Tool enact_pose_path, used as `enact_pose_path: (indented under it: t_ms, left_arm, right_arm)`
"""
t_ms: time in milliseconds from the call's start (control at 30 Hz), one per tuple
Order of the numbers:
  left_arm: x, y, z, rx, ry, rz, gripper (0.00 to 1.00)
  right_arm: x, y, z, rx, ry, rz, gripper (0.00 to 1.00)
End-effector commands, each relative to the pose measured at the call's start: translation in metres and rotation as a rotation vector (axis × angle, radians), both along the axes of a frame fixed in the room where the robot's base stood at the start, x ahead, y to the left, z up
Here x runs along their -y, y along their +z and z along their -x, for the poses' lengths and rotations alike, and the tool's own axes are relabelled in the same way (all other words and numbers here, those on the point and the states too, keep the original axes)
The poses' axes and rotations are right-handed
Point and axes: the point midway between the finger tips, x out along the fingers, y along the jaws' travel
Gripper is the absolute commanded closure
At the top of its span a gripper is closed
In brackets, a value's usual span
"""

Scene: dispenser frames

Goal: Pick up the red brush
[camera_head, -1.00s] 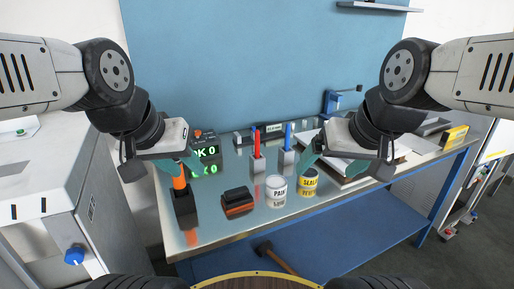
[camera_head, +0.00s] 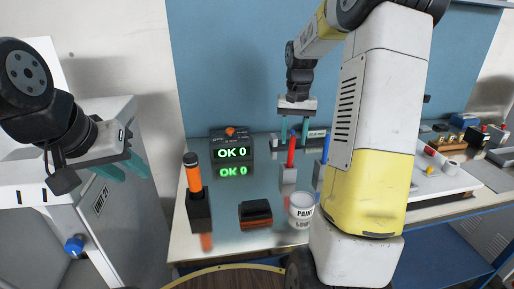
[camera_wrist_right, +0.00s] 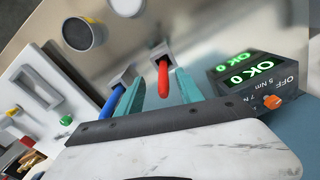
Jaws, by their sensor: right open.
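The red brush (camera_head: 291,152) stands upright in a grey holder (camera_head: 289,175) on the bench. My right gripper (camera_head: 294,137) is open above it, fingers pointing down. In the right wrist view the red brush (camera_wrist_right: 163,82) shows between the two teal fingers of the right gripper (camera_wrist_right: 160,78), with a gap on either side. I cannot tell whether the fingertips reach down past its top. My left gripper (camera_head: 123,168) is open and empty, away to the left beside the grey cabinet.
A blue brush (camera_wrist_right: 107,106) in its own holder stands close to the red one, near one finger. A torque display (camera_head: 232,152) reading OK 0, an orange-handled tool (camera_head: 193,175), a black-and-orange block (camera_head: 255,213) and a paint can (camera_head: 301,208) share the bench. My right arm hides much of its right side.

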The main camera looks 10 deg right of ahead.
Motion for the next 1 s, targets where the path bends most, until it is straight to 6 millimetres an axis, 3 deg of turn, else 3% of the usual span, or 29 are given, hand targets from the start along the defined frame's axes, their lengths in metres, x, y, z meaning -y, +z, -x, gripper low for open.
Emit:
enact_pose_path:
  t_ms: [200, 700, 967, 1000]
  left_arm:
    - [0.000, 0.000, 0.000, 0.000, 0.000, 0.000, 0.64]
    - [0.000, 0.000, 0.000, 0.000, 0.000, 0.000, 0.64]
    - [0.000, 0.000, 0.000, 0.000, 0.000, 0.000, 0.64]
    - [0.000, 0.000, 0.000, 0.000, 0.000, 0.000, 0.64]
  right_arm:
    - [0.006, -0.021, -0.005, -0.020, -0.016, 0.002, 0.56]
    - [-0.001, -0.083, -0.002, -0.018, -0.014, 0.000, 0.56]
    - [0.000, -0.086, -0.002, -0.017, -0.014, 0.001, 0.56]
    - [-0.001, -0.086, -0.003, -0.017, -0.014, 0.001, 0.60]
